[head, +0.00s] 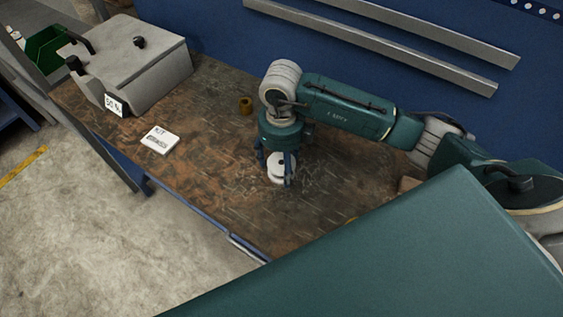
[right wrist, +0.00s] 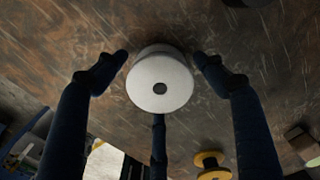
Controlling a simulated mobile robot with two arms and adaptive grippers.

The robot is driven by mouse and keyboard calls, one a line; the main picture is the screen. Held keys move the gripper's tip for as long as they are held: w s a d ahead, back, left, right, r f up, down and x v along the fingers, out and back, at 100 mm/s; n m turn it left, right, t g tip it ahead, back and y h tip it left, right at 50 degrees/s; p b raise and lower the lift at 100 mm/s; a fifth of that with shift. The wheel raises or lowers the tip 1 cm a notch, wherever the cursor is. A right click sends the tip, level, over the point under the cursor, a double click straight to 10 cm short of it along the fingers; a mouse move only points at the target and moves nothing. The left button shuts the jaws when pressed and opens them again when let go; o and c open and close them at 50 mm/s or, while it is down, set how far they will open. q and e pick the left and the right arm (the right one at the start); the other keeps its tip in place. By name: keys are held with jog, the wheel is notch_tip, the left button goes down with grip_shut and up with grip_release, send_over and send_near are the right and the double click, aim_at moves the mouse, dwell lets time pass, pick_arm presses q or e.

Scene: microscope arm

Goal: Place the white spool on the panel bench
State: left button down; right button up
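The white spool (head: 277,171) is upright at or just above the brown worktop (head: 215,195), under my right gripper (head: 275,170). I cannot tell whether it touches the top. In the right wrist view the round face of the spool (right wrist: 160,84) with its dark centre hole sits between the dark fingers of my right gripper (right wrist: 160,62). Two fingers flank it and a third is below it in the picture. The fingertips are very close to its sides; contact is not clear. My left gripper is not in view.
A grey box-shaped device (head: 140,62) stands at the back left of the worktop, with a white label card (head: 160,140) in front of it. The worktop between card and gripper is clear.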

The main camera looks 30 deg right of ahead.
aim_at(281, 162)
jog(key=shift+r, duration=0.45)
notch_tip(281, 162, up, 12)
jog(key=b, duration=0.2)
jog(key=shift+f, duration=0.25)
dwell(0.3)
